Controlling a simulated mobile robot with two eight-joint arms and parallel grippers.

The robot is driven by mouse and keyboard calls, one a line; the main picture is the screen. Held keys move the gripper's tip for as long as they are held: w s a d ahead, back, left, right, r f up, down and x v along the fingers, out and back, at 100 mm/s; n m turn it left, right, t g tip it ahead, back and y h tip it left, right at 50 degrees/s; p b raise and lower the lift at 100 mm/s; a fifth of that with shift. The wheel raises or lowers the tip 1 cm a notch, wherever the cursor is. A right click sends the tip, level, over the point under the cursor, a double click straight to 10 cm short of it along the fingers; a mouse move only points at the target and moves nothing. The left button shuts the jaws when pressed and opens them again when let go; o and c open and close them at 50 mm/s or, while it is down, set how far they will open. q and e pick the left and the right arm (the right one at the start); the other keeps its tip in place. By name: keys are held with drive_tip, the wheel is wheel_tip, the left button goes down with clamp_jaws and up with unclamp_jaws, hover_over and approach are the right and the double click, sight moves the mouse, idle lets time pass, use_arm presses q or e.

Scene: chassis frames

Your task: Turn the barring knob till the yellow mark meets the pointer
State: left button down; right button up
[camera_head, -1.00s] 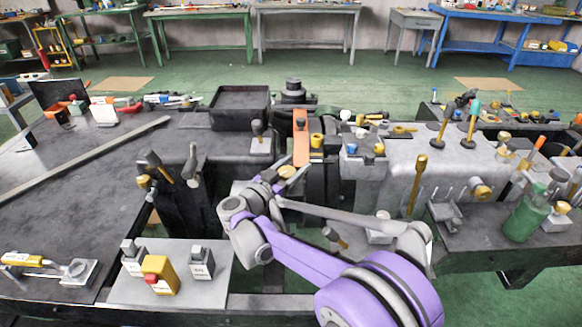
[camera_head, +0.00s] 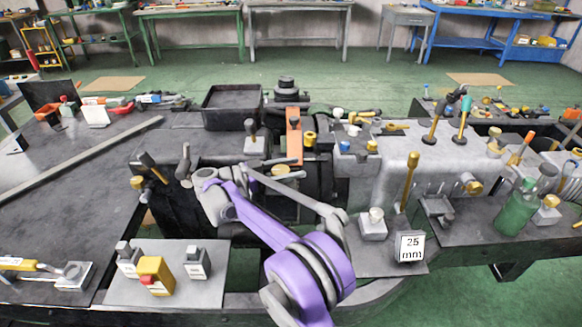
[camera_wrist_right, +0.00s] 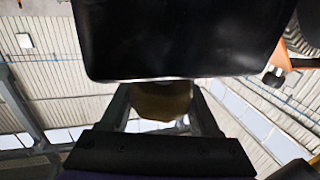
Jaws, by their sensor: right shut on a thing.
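My right gripper (camera_wrist_right: 160,105) is shut on a brass-coloured knob (camera_wrist_right: 160,100), with one dark finger on each side of it. A large black block (camera_wrist_right: 185,40) lies just beyond the knob and fills the top of the right wrist view. In the head view my right arm reaches over the middle of the bench to a dark housing, beside an upright orange plate (camera_head: 294,135). A brassy round part (camera_head: 282,171) shows there below the plate. I cannot make out the yellow mark or the pointer. My left gripper is out of view.
A grey plate (camera_head: 165,290) with a yellow block and grey blocks lies at the front left. A white-faced block marked 25 mm (camera_head: 410,246) and a green bottle (camera_head: 518,210) stand at the right. Several upright levers surround the housing.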

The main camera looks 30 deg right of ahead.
idle(0.4)
drive_tip(key=o, duration=1.4)
drive_tip(key=shift+c, duration=0.2)
wheel_tip(320, 180, up, 10)
drive_tip(key=p, duration=0.1)
